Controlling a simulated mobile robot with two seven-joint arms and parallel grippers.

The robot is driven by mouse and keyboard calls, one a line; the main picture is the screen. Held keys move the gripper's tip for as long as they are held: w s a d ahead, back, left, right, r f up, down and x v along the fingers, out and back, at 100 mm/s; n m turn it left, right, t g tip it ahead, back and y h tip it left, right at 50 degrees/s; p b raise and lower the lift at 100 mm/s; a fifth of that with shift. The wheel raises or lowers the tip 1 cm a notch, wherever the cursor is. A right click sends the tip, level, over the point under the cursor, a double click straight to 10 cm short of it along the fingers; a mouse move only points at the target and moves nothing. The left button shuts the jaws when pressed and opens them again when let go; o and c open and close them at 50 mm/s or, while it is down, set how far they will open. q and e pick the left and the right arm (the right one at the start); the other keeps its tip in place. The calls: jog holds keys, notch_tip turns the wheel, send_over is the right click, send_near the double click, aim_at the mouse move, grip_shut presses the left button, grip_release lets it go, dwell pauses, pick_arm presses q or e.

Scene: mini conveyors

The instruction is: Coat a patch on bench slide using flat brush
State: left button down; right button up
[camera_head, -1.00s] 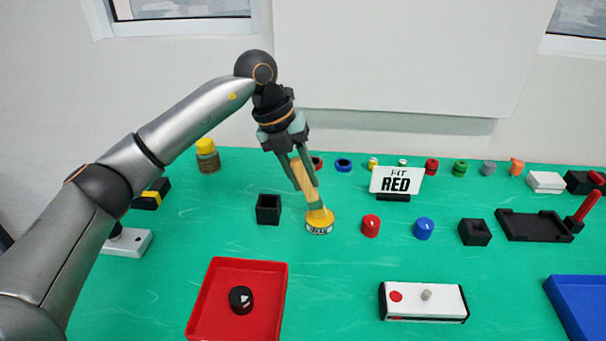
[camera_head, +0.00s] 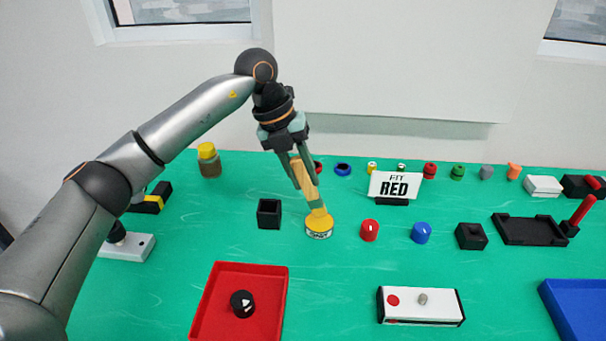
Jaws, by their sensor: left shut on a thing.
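My left gripper (camera_head: 304,176) reaches down from the upper middle and is shut on the flat brush (camera_head: 306,172), whose tan handle shows between the fingers. The brush tilts down to the right. My right gripper is not in view.
A black open box (camera_head: 269,213) stands left of the pot, and red (camera_head: 369,231) and blue (camera_head: 421,233) knobs to its right. A red tray (camera_head: 276,300) lies in front, a blue tray (camera_head: 578,310) at right. A "FIT RED" sign (camera_head: 395,187) stands behind. Green mat is clear between them.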

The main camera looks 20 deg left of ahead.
pick_arm(q)
jog(key=shift+r+p, duration=1.45)
jog(key=shift+r, duration=0.5)
jog(key=shift+r+p, duration=0.5)
jog(key=shift+r, duration=0.1)
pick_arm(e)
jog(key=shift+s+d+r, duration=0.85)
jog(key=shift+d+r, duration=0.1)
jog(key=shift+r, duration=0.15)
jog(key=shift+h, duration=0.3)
